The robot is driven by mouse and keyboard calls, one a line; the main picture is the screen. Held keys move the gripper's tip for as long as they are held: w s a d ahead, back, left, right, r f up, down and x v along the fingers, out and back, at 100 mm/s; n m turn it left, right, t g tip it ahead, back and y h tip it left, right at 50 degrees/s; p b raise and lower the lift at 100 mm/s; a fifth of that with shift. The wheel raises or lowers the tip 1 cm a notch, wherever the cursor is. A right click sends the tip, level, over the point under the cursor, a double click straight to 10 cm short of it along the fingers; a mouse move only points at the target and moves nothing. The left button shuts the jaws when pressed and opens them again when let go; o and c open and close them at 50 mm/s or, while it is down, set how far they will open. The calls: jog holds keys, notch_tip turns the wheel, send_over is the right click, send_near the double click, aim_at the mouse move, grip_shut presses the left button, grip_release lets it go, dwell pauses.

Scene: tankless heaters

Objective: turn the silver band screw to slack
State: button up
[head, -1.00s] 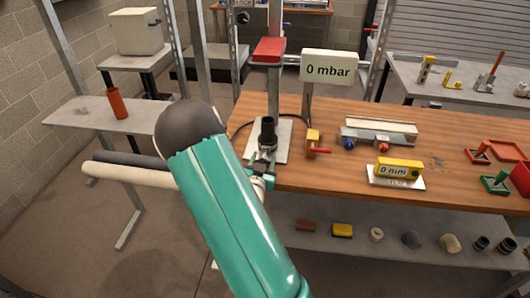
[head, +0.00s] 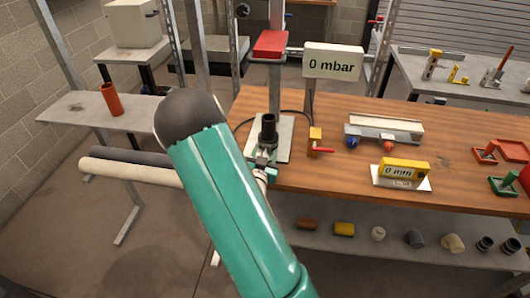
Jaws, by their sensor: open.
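A black upright pipe fitting (head: 268,129) stands on a pale plate (head: 284,142) at the left end of the wooden bench. A silver band and its screw are too small to make out there; that spot is partly hidden by my gripper. My gripper (head: 263,160) is small in view, at the bench's left front edge, right at the foot of the black fitting. It is open. I cannot tell whether its fingers touch anything. My teal arm covers the area below and to the left.
A red block (head: 270,44) is on the post above the fitting. A sign (head: 333,61) reads 0 mbar. A yellow valve with a red lever (head: 317,141) stands to the right, near a yellow gauge (head: 404,168) reading 0 mm. The bench's middle is partly clear.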

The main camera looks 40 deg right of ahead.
jog(key=shift+s, duration=0.15)
jog(key=shift+c, duration=0.4)
jog(key=c, duration=0.9)
jog(key=shift+a+n, duration=0.1)
jog(key=shift+n, duration=1.4)
jog(key=o, duration=1)
jog(key=shift+r, duration=0.1)
jog(key=shift+a, duration=0.1)
